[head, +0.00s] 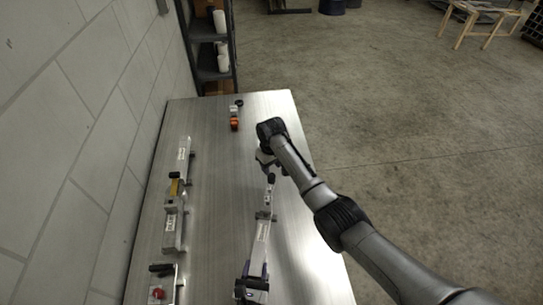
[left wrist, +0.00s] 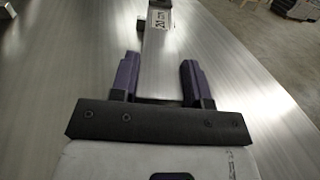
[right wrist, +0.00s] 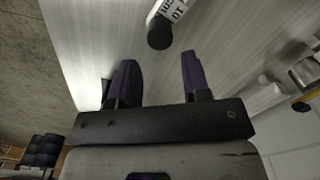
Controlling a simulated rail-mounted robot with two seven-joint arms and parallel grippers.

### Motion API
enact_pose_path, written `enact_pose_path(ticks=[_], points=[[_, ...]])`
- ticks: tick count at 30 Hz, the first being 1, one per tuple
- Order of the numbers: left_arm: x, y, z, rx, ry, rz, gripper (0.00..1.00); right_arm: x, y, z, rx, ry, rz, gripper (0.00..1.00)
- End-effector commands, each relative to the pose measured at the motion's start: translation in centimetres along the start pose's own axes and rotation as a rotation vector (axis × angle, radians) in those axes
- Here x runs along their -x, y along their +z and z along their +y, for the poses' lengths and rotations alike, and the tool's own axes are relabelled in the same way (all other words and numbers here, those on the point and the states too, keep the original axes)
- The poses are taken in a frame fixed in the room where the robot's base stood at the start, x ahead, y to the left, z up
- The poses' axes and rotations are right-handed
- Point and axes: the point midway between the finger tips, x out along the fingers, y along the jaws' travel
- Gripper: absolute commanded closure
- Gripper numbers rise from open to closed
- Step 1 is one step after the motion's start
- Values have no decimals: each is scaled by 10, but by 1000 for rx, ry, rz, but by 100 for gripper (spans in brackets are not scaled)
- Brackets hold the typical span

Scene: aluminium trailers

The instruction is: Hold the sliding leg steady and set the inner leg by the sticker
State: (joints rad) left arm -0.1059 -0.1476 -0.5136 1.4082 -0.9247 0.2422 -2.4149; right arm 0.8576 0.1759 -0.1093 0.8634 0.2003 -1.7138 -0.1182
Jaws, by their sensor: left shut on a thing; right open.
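The sliding leg (head: 262,232) is a long grey metal bar with a white label, lying lengthwise on the metal table. My left gripper (head: 255,268) is shut on its near part; in the left wrist view the bar (left wrist: 160,75) runs between the two fingers. The thinner inner leg (head: 268,197) comes out of its far end, with a white sticker and a black end cap (head: 271,178). My right gripper (head: 265,163) is open just beyond the cap. In the right wrist view the cap (right wrist: 160,34) and a sticker reading "10 cm" (right wrist: 174,9) lie ahead of the empty fingers.
Other metal fittings lie along the table's left side, including a bar (head: 184,152), a block with a yellow part (head: 175,187) and a part with a red knob (head: 158,293). An orange item (head: 235,124) is at the far end. A block wall (head: 70,130) borders the left.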

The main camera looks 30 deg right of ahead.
Motion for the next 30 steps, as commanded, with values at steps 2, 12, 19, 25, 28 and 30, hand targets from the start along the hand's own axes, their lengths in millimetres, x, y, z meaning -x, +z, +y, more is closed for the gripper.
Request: enact_pose_path(ticks=[2,12,19,25,28,30], points=[[0,0,0,0,0,1,88,15,0,1,0,1,4,56],[0,0,0,0,0,0,88,52,0,1,0,1,2,56],[0,0,0,0,0,0,88,56,0,0,0,1,0,56],[0,0,0,0,0,1,88,56,0,0,0,1,0,56],[0,0,0,0,0,1,55,56,0,0,0,1,0,56],[0,0,0,0,0,1,48,56,0,0,0,1,0,56]])
